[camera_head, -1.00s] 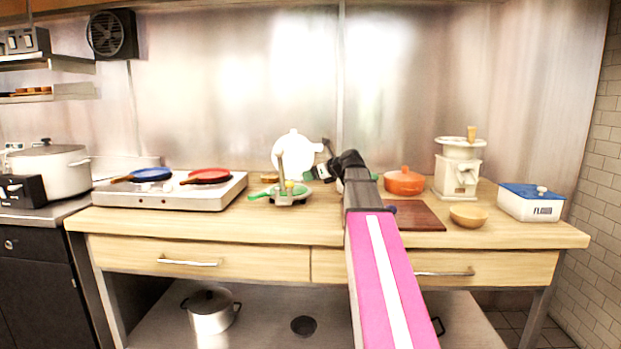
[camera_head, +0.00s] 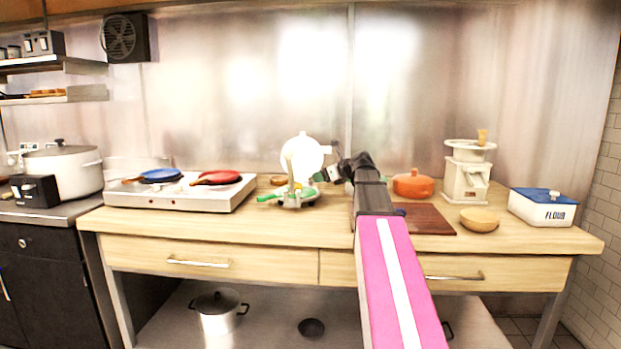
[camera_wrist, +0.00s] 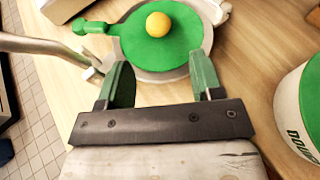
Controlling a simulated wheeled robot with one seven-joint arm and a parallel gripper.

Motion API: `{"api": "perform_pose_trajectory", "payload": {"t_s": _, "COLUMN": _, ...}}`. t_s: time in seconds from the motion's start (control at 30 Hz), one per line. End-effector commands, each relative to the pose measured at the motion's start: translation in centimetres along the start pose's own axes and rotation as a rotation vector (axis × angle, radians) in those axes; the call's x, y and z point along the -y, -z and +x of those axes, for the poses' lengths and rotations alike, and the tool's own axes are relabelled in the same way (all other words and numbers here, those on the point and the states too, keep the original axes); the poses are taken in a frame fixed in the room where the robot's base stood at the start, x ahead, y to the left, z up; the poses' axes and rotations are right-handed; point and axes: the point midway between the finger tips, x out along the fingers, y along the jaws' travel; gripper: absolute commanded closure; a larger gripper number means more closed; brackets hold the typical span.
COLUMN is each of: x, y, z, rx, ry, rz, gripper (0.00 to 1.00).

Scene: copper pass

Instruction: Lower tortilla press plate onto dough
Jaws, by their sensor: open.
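The tortilla press stands on the wooden counter, its white round upper plate (camera_head: 302,155) raised upright at the back. In the wrist view its green lower plate (camera_wrist: 150,52) lies flat in a grey base, with a yellow dough ball (camera_wrist: 158,24) on its middle. A grey metal lever (camera_wrist: 40,45) runs off to the left. My gripper (camera_wrist: 162,85) is open, with green fingers apart and nothing between them, over the near edge of the press. In the head view my gripper (camera_head: 325,175) is small, just right of the press.
A white and green tub marked with partly cut-off lettering (camera_wrist: 300,110) stands close on the right in the wrist view. A two-pan burner (camera_head: 180,192) is to the left. An orange pot (camera_head: 413,184), brown board (camera_head: 425,219) and wooden bowl (camera_head: 479,219) are to the right.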

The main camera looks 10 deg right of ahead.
Motion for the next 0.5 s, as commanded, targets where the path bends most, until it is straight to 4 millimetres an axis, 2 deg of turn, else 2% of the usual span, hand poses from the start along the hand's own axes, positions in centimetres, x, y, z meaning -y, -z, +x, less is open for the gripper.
{"api": "perform_pose_trajectory", "payload": {"t_s": 0.03, "x": 1.5, "y": -0.4, "z": 0.6, "rx": 0.006, "ry": -0.019, "rz": -0.038, "gripper": 0.4}}
{"api": "perform_pose_trajectory", "payload": {"t_s": 0.23, "x": 7.3, "y": -2.0, "z": 2.0, "rx": 0.085, "ry": -0.138, "rz": -0.316, "gripper": 0.4}}
{"api": "perform_pose_trajectory", "payload": {"t_s": 0.5, "x": 15.8, "y": -3.8, "z": 2.5, "rx": 0.306, "ry": -0.252, "rz": -0.762, "gripper": 0.4}}
